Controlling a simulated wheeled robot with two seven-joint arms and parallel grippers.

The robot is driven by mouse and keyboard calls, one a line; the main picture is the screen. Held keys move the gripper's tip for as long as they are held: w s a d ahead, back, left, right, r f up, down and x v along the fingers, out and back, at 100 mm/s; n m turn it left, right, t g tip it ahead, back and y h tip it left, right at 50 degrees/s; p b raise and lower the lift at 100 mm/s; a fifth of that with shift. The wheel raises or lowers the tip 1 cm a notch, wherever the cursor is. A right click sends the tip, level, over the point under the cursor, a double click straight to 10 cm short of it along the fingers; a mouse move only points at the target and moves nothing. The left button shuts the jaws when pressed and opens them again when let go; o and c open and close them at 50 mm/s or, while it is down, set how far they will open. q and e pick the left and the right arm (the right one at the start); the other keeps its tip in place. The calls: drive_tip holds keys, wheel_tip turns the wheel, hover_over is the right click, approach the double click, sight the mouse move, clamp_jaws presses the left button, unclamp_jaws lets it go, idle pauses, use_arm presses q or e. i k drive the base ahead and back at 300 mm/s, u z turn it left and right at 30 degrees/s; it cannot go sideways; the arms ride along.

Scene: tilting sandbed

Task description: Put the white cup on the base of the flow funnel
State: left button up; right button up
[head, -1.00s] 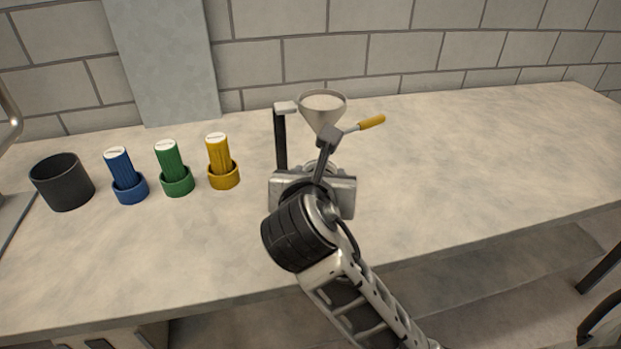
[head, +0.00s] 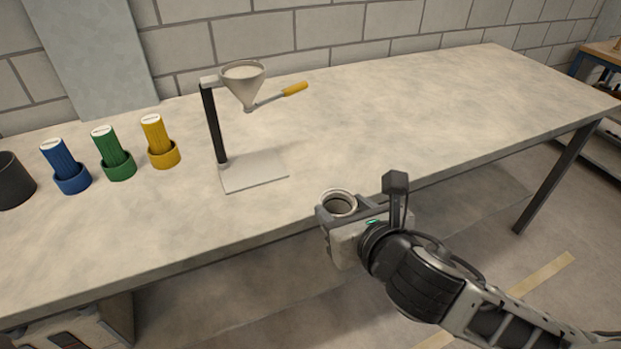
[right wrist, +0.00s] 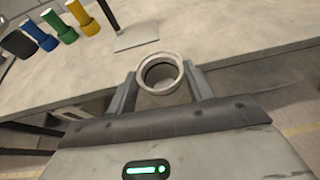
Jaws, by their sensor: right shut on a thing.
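The flow funnel (head: 243,86) hangs on a dark post above its flat, pale square base (head: 254,172); the base is bare. A lever with a yellow handle sticks out to the right below the funnel. My right gripper (head: 340,209) is shut on the white cup (head: 340,196), which is upright with its open top up, at the table's front edge, right of and nearer than the base. In the right wrist view the cup (right wrist: 160,68) sits between both fingers, and part of the base (right wrist: 136,42) shows beyond it. My left gripper is not in view.
Blue (head: 66,167), green (head: 113,154) and yellow (head: 159,142) ribbed cylinders stand in matching holders left of the funnel. A dark cup (head: 13,180) is at the far left. The table (head: 420,110) right of the funnel is clear.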

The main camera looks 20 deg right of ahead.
sight(256, 166)
drive_tip(key=z, duration=0.75)
drive_tip(key=k, duration=1.05)
drive_tip(key=z, duration=0.85)
drive_tip(key=i, duration=1.75)
drive_tip(key=u, duration=1.55)
drive_tip(key=i, duration=0.75)
drive_tip(key=u, duration=0.75)
